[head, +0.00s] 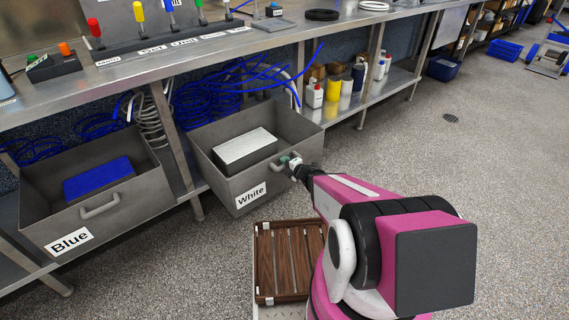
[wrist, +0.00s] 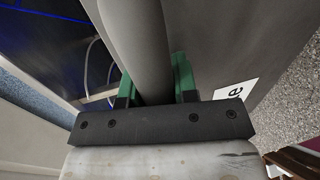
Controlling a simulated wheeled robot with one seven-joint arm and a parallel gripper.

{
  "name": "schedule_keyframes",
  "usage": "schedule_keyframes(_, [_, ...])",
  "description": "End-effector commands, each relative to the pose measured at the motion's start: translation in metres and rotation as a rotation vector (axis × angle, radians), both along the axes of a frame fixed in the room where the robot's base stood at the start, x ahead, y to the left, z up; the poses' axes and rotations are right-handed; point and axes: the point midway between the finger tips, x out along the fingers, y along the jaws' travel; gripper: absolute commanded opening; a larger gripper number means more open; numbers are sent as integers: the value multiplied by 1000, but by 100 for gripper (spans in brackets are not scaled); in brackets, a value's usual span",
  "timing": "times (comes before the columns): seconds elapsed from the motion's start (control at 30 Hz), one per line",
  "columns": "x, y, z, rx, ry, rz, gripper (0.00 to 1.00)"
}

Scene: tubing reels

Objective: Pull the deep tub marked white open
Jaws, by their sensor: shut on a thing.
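The deep grey tub marked "White" (head: 219,185) sits under the steel bench, pulled out past the bench's front edge, with a white block (head: 244,147) inside it. My gripper (head: 292,162) is at the tub's front, shut on its bar handle (head: 281,166). In the wrist view the grey handle (wrist: 142,45) runs between the green finger pads of my gripper (wrist: 155,85), and part of the white label (wrist: 235,90) shows beside it.
A similar tub marked "Blue" (head: 140,208), holding a blue block, stands out on the left. A brown slatted wooden platform (head: 290,262) lies on the floor in front of the white tub. Bottles (head: 333,88) stand on the lower shelf. The speckled floor (head: 450,165) at right is clear.

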Motion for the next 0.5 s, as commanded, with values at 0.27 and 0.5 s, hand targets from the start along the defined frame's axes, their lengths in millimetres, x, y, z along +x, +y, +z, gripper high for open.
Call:
schedule_keyframes(0.27, [1,0,0,0,0,-1,53])
schedule_keyframes(0.5, [-2,-2,1,0,0,-1,53])
